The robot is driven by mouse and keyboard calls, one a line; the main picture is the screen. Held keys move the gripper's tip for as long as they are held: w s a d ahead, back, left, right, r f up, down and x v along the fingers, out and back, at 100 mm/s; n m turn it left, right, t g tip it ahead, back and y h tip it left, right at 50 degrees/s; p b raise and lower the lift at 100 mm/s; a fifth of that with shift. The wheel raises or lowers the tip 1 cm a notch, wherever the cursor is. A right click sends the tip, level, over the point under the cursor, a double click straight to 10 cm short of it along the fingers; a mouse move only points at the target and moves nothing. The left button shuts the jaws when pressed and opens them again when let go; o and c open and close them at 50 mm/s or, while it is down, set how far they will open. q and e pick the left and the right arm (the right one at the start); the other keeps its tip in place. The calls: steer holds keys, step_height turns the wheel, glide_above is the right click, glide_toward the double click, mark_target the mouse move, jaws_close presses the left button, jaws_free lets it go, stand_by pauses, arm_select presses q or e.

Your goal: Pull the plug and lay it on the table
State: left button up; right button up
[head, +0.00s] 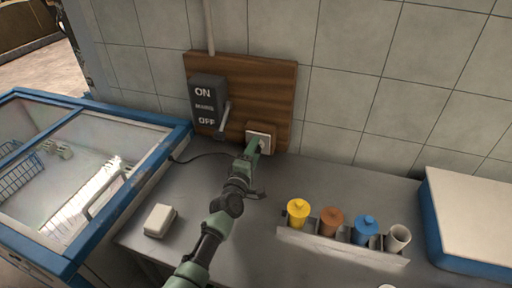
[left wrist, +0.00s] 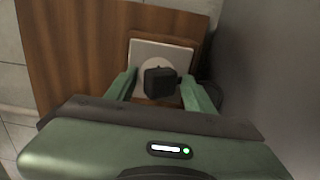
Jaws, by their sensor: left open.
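The black plug (left wrist: 161,82) sits in the white wall socket (left wrist: 150,52) in the left wrist view. The socket (head: 259,138) is on a wooden board on the wall in the head view. My left gripper (left wrist: 160,88) is open, with one green finger on each side of the plug; I cannot tell whether either finger touches it. In the head view my left gripper (head: 253,152) hides the plug. A dark cable (head: 195,157) runs along the grey table (head: 265,255) from the freezer side toward the socket. My right gripper is not in view.
A grey ON/OFF switch box (head: 207,103) with a lever is on the wooden board (head: 268,82). A glass-topped blue freezer (head: 150,165) stands at left. A small white box (head: 160,220), a rack of colored containers (head: 340,247) and a blue-white box (head: 470,220) are on the table.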

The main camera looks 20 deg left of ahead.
arm_select(q)
jaws_close()
steer(key=shift+o, duration=1.6)
jaws_free()
steer(key=shift+w+f, duration=0.25)
steer(key=s, duration=0.7)
steer(key=shift+s+a, duration=0.15)
steer(key=shift+s, duration=0.25)
